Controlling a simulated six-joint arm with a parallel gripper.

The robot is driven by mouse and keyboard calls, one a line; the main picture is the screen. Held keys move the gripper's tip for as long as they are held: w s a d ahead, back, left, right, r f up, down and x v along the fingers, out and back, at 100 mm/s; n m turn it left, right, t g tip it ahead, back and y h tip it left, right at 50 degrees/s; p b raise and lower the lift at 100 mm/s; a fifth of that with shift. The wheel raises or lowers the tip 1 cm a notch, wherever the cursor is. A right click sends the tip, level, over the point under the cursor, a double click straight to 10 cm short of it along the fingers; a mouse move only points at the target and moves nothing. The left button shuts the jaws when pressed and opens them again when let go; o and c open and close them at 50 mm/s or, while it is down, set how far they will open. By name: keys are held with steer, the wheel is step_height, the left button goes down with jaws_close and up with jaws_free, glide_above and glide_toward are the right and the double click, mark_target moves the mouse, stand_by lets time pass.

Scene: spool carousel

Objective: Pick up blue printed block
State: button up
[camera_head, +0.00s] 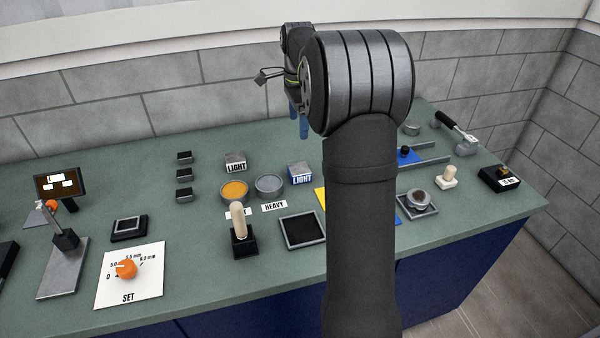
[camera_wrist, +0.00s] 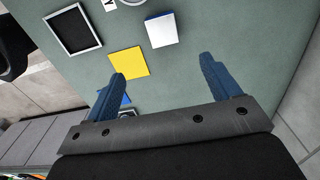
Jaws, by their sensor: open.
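The blue printed block (camera_head: 301,172) sits on the green bench, with a pale grey top and a blue face marked LIGHT. In the wrist view the block (camera_wrist: 161,30) shows a white top with a blue edge, beyond my fingertips and roughly midway between them. My gripper (camera_head: 299,122) is raised above the bench, behind the block in the head view. In the wrist view my gripper (camera_wrist: 162,72) has its two blue fingers wide apart with nothing between them. The block and fingers are apart.
A similar grey block (camera_head: 235,161) marked LIGHT stands left of it. An orange dish (camera_head: 234,190) and a grey dish (camera_head: 269,186) are close by. A yellow square (camera_wrist: 128,62) lies beside the block. A framed black tray (camera_wrist: 73,30) is further left.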

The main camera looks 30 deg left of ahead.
glide_above(299, 168)
steer(key=f, duration=1.1)
steer(key=shift+s+d+f, duration=0.15)
steer(key=shift+s+f, duration=0.05)
steer(key=shift+w+f, duration=0.15)
steer(key=shift+f, duration=1.15)
steer(key=shift+w+f, duration=0.1)
steer(key=shift+f, duration=1.2)
steer(key=c, duration=1.3)
